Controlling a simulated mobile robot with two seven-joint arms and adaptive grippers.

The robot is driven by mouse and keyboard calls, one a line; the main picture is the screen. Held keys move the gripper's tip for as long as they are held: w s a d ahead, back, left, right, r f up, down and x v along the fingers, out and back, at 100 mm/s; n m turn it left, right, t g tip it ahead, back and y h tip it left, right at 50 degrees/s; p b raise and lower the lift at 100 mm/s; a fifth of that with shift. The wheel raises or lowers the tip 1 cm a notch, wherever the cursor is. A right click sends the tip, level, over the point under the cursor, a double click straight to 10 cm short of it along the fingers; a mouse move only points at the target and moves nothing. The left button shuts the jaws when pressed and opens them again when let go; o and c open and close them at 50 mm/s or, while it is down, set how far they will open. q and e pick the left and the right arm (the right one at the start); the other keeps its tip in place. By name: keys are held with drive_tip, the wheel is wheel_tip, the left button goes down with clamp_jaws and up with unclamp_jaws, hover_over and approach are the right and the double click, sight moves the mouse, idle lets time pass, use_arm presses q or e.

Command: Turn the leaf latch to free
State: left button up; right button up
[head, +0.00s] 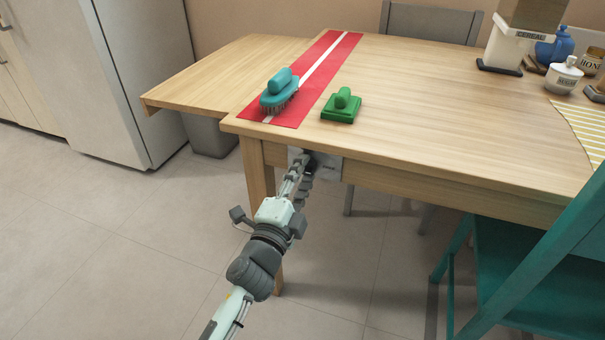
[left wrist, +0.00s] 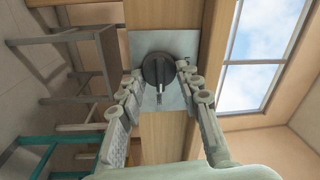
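The leaf latch (left wrist: 157,69) is a dark round knob with a short pale lever, on a grey plate (left wrist: 176,97) fixed to the wood. In the head view it is mostly hidden by my gripper, under the table's front edge. My left gripper (head: 309,160) reaches in there from below. In the left wrist view its two fingers (left wrist: 160,70) are apart, one on each side of the knob. Whether they touch it I cannot tell. The table leaf (head: 215,72) is level with the table top (head: 440,110). My right gripper is not in view.
A red strip with a white line (head: 325,65) crosses the table by the leaf. A teal brush (head: 279,92) lies on it and a green block-like object (head: 342,106) beside it. A teal chair (head: 545,265) stands at the right. Floor at the left is clear.

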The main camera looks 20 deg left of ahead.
use_arm(q)
drive_tip(key=o, duration=0.4)
drive_tip(key=shift+o, duration=0.2)
drive_tip(key=s, duration=0.7)
drive_tip(key=shift+s+f, duration=0.2)
drive_tip(key=shift+f, duration=0.05)
drive_tip(key=shift+a, duration=0.1)
